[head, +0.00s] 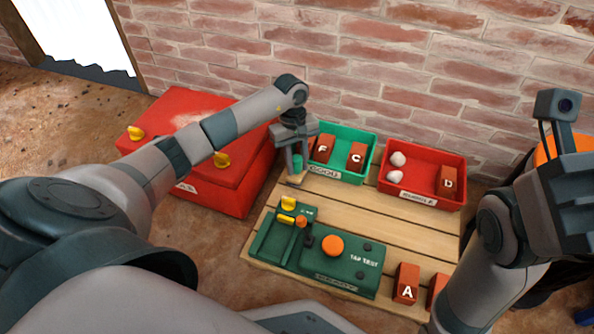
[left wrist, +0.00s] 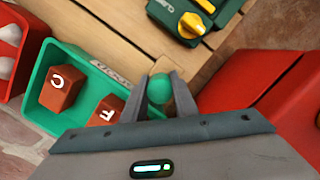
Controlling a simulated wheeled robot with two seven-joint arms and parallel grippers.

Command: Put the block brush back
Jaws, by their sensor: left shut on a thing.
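My left gripper (head: 297,168) is shut on the block brush, at the pallet's back left corner beside the green bin. The brush's round green top (left wrist: 159,88) shows between the two fingers in the left wrist view. A tan block-like part (head: 294,181) shows just below the fingers in the head view; whether it rests on the pallet I cannot tell. The brush's underside is hidden. My right arm stands at the right edge of the head view; its dark gripper body (head: 574,205) shows, but not its fingertips.
The green bin (head: 325,174) holds blocks F and C. The red bin (head: 420,198) holds block D and white lumps. A green tester (head: 318,262) and block A (head: 406,283) are on the wooden pallet (head: 395,230). A red case (head: 205,140) stands left; a brick wall is behind.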

